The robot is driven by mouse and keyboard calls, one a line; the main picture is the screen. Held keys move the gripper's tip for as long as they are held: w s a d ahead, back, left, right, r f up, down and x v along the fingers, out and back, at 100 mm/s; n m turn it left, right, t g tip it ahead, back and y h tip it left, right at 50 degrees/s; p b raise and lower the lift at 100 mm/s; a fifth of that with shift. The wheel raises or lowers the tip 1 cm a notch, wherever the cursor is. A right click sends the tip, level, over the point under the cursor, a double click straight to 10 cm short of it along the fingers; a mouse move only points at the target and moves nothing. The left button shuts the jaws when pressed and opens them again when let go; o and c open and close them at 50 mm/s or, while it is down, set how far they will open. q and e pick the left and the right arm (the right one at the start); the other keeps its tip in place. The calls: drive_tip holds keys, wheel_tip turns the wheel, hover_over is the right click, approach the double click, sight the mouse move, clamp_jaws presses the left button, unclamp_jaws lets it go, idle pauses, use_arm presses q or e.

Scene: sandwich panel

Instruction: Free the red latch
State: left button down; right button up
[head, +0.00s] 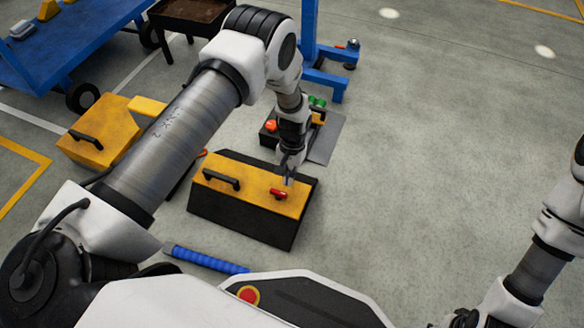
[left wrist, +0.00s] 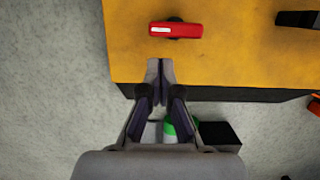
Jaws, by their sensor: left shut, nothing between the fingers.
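The red latch (head: 279,194) is a short red lever near the right end of the yellow panel top (head: 250,184) on a dark box (head: 238,216). In the left wrist view the red latch (left wrist: 176,30) lies across the yellow top, fully visible and free of the fingers. My left gripper (head: 289,181) is shut and empty. It hangs over the panel's far edge, close to the latch. In the left wrist view the fingertips (left wrist: 161,62) meet just short of the latch, with a gap between. My right gripper (head: 462,318) shows only partly at the bottom edge.
A black handle (head: 221,179) stands on the panel left of the latch. Behind are a grey plate (head: 326,138) with an orange knob and green items. A yellow box (head: 100,130) and blue cart (head: 70,45) stand left. A blue roll (head: 205,259) lies in front. The floor at right is clear.

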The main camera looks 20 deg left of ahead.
use_arm(q)
drive_tip(key=shift+s, duration=0.9)
drive_tip(key=shift+r, duration=0.1)
use_arm(e)
drive_tip(key=shift+f, duration=0.3)
drive_tip(key=shift+r, duration=0.15)
use_arm(q)
drive_tip(key=shift+d+m, duration=0.1)
drive_tip(key=shift+m, duration=0.2)
use_arm(e)
drive_tip(key=shift+s+d+r, duration=0.2)
drive_tip(key=shift+d+r, duration=0.05)
use_arm(q)
drive_tip(key=shift+s+d+m+p, duration=0.1)
drive_tip(key=shift+m+p, duration=0.3)
drive_tip(key=shift+p, duration=0.3)
use_arm(e)
drive_tip(key=shift+s+d+r, duration=0.2)
drive_tip(key=shift+s+r, duration=0.1)
drive_tip(key=shift+r, duration=0.1)
